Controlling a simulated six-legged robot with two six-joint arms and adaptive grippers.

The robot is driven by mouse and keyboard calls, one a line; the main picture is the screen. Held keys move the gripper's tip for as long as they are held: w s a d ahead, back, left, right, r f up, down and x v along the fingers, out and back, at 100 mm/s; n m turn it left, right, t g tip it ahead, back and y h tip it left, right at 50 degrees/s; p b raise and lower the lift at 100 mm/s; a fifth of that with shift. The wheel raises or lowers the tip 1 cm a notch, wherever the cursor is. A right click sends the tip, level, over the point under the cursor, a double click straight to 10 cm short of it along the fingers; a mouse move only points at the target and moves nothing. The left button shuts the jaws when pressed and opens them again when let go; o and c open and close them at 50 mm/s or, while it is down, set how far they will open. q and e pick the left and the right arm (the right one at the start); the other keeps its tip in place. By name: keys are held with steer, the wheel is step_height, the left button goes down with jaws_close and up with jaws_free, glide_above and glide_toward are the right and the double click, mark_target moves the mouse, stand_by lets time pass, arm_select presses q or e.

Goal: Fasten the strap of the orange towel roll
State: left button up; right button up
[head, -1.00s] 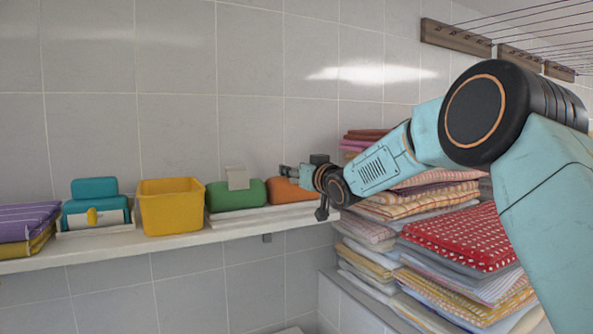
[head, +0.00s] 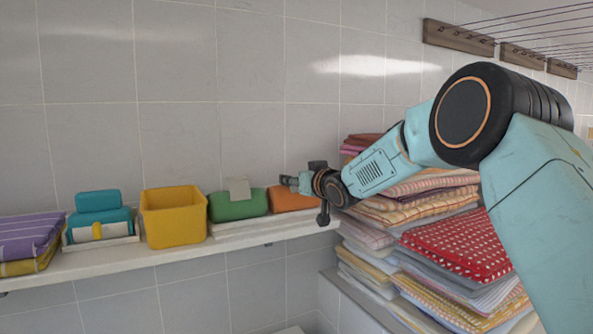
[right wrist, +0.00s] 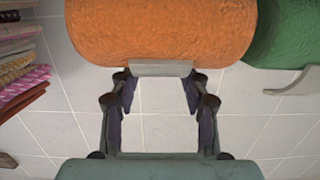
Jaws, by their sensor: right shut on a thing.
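The orange towel roll (head: 288,199) sits at the right end of the wall shelf, partly hidden by my right gripper (head: 291,182). In the right wrist view the orange roll (right wrist: 160,30) fills the top. Its pale grey strap (right wrist: 160,68) sticks out from the roll's edge as a short flap. The fingertips of my right gripper (right wrist: 160,74) are at the two ends of this flap, shut on it. The strap at the orange roll is hidden in the head view. My left gripper is not in view.
A green roll (head: 238,208) with a raised pale strap (head: 239,188) lies just left of the orange one. A yellow bin (head: 174,221), teal rolls (head: 98,201) and purple towels (head: 30,235) stand farther left. Tall towel stacks (head: 450,245) are under my right arm.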

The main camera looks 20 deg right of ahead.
steer(key=o, duration=1.2)
steer(key=shift+c, duration=0.2)
steer(key=shift+s, duration=0.1)
steer(key=s+r, duration=0.1)
steer(key=s, duration=1.1)
steer(key=shift+d+r, duration=0.2)
steer(key=shift+d, duration=0.15)
steer(key=shift+w, duration=0.15)
